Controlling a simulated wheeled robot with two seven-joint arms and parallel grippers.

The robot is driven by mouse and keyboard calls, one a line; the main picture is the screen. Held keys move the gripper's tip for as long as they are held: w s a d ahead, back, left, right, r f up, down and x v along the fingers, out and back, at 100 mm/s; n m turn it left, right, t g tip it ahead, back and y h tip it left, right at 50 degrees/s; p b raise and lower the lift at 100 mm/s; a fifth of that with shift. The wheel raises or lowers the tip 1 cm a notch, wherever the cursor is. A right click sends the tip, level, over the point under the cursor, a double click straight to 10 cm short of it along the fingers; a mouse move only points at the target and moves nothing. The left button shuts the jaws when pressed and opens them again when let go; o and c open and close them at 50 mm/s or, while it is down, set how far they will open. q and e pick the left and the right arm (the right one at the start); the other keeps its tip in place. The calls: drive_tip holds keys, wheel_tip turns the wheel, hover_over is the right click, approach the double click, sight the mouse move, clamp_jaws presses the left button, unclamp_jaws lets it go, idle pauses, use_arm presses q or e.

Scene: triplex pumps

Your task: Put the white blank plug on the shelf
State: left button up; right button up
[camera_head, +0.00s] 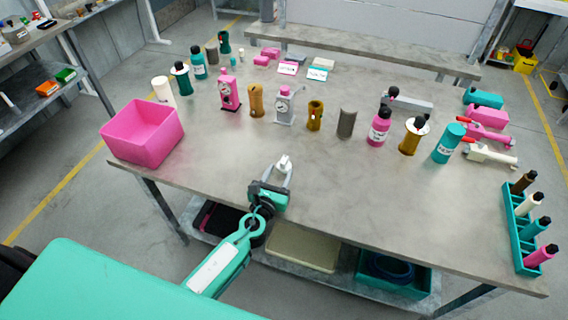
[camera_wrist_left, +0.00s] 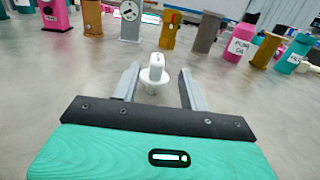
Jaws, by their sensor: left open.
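A small white plug (camera_head: 283,161) with a round flange stands upright on the grey table (camera_head: 350,200), near its front edge left of centre. It also shows in the left wrist view (camera_wrist_left: 153,74). My left gripper (camera_head: 279,174) comes in from the front edge, low over the table. Its fingers are open, one on each side of the plug, with the plug around the fingertips and a gap showing on both sides. In the left wrist view the left gripper (camera_wrist_left: 158,75) holds nothing. My right gripper is out of view.
A pink bin (camera_head: 143,140) stands at the table's left corner. Several bottles and cylinders line the back. A teal rack (camera_head: 519,235) stands at the right. A shelf unit (camera_head: 45,100) is at far left and a bench (camera_head: 350,52) behind. The front middle is clear.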

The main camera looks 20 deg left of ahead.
sight(282, 165)
use_arm(q)
drive_tip(key=shift+w+a+f, duration=0.1)
drive_tip(key=shift+w+f, duration=0.05)
drive_tip(key=shift+w, duration=1.35)
drive_tip(key=shift+w+f, duration=0.1)
drive_tip(key=shift+w, duration=1.4)
clamp_jaws()
